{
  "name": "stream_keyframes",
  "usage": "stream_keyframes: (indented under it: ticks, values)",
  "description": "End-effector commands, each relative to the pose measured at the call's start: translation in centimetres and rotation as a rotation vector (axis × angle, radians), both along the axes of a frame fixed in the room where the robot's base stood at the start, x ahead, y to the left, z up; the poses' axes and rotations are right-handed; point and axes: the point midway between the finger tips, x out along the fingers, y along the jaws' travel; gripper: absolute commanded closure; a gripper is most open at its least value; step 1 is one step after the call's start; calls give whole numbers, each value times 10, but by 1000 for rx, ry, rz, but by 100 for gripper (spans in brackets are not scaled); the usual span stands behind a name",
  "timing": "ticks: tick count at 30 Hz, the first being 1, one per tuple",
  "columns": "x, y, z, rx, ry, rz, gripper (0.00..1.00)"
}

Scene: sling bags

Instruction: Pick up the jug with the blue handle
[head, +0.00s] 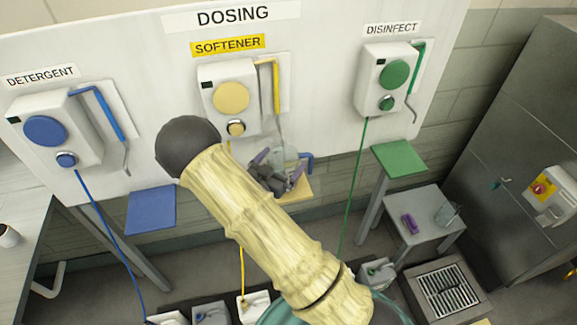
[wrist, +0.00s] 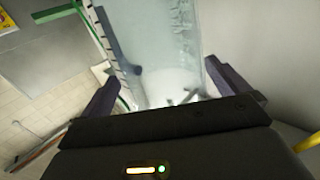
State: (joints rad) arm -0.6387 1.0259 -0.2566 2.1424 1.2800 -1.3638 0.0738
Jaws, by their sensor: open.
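The clear jug (head: 284,156) stands on the yellow shelf (head: 298,190) under the softener dispenser, and its blue handle (head: 308,160) sticks out to the right. My gripper (head: 280,168) is at the jug, its dark fingers open and partly covering it. In the wrist view the clear jug body (wrist: 165,40) fills the space between the open fingers (wrist: 160,76), with graduation marks along its left side. The dark blue handle (wrist: 112,40) shows beside the left finger. Whether the fingers touch the jug cannot be told.
The softener dispenser (head: 231,94) and its wall lever are just above the jug. An empty blue shelf (head: 151,210) is left and an empty green shelf (head: 400,158) right. A grey side table (head: 425,235) holds a purple item (head: 409,223) and a clear vessel (head: 447,215).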

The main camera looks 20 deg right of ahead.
Motion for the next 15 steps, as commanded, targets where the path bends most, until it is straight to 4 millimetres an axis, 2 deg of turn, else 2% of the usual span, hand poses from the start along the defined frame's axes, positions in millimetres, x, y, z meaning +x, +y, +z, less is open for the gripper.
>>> stream_keyframes:
  ticks: [4, 15]
  values:
    - [11, -12, 2, -1, -1, -1, 0]
    - [12, -13, 0, -1, -1, 0, 0]
